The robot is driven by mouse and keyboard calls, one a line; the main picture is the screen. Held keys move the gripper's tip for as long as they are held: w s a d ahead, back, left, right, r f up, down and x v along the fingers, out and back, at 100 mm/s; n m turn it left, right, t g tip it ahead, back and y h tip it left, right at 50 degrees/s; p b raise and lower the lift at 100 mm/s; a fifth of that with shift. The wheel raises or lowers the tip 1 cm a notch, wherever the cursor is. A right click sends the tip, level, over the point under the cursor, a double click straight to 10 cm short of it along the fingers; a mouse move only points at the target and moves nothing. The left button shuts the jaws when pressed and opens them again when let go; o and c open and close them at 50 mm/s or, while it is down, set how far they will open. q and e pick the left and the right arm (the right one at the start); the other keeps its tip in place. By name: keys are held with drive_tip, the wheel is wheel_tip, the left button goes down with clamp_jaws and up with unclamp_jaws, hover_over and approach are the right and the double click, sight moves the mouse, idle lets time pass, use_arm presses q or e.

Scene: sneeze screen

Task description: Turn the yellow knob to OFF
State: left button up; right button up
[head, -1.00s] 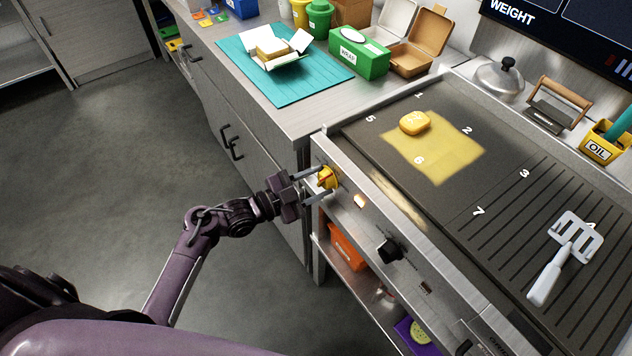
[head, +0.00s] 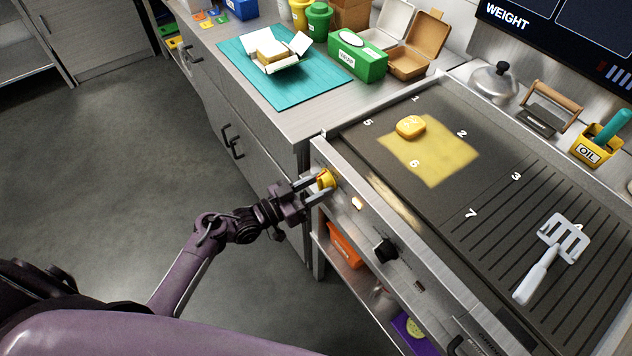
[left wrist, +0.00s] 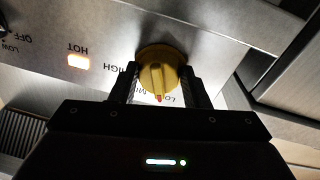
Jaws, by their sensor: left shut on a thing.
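The yellow knob (head: 326,179) is on the griddle's front panel, at its left end. My left gripper (head: 318,182) has its two fingers on either side of the knob and is shut on it. In the left wrist view the knob (left wrist: 162,72) sits between the fingertips (left wrist: 163,84). Its red pointer mark is at the bottom of that upside-down picture, near the LOW and MIN lettering; HIGH is to the left of the knob. A lit HOT lamp (left wrist: 79,61) glows beside it. My right gripper is not in view.
A black knob (head: 385,250) is further right on the panel. On the griddle (head: 400,200) are a yellow block (head: 411,126) on a yellow patch and a white spatula (head: 552,256). An orange bin (head: 345,246) stands below. The floor at left is clear.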

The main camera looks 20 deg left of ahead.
use_arm(q)
drive_tip(key=shift+s+d+n+t+y+p, duration=0.1)
drive_tip(key=shift+n+t+y+p, duration=0.15)
drive_tip(key=shift+n+p, duration=1.5)
drive_tip(key=shift+s+d+n+t+y+p, duration=0.15)
drive_tip(key=shift+n+t+p, duration=0.2)
drive_tip(key=shift+n, duration=2.8)
drive_tip(key=shift+w, duration=0.1)
drive_tip(key=o, duration=1)
drive_tip(key=b+v, duration=0.1)
drive_tip(key=v, duration=0.6)
drive_tip(key=shift+s+a, duration=0.25)
drive_tip(key=shift+s, duration=0.05)
